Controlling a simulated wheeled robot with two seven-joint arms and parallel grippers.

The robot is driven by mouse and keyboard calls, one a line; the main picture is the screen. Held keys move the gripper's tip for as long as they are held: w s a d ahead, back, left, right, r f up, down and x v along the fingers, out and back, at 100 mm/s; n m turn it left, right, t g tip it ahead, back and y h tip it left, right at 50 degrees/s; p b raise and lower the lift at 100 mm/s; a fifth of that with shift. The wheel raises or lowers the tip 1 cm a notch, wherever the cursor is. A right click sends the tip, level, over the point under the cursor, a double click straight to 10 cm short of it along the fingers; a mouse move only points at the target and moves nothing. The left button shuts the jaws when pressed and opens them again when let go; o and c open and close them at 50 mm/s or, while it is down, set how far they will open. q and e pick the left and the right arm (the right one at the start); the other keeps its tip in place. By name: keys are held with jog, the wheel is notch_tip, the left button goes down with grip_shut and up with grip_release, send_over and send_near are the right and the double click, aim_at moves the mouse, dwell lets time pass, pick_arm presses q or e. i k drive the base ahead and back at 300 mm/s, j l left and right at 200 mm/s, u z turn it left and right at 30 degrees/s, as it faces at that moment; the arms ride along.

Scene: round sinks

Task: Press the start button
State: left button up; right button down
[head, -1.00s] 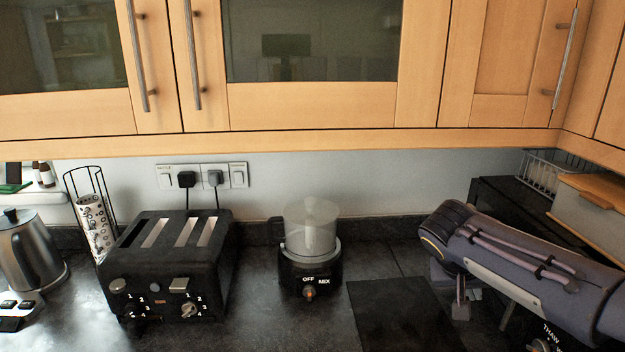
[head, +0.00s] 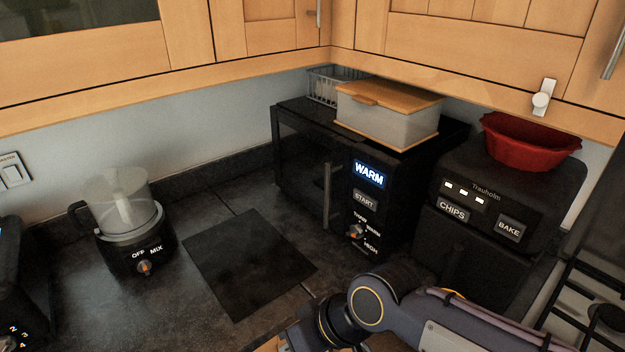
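The START button (head: 364,199) is a grey labelled key on the front panel of a black microwave (head: 312,165) in the head view. A lit display (head: 369,174) above it reads WARM, and a knob (head: 355,231) sits below it. My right arm comes in from the lower right, below and in front of the microwave and apart from the button. Its gripper is outside the frame or hidden, so its fingers do not show. My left gripper is not in view.
A black fryer (head: 500,195) with CHIPS and BAKE buttons stands right of the microwave, a red bowl (head: 528,142) on top. A lidded box (head: 388,113) and wire basket (head: 330,85) sit on the microwave. A food processor (head: 125,225) stands left. A dark mat (head: 247,262) lies on open counter.

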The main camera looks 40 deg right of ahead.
aim_at(361, 197)
jog(key=z, duration=1.85)
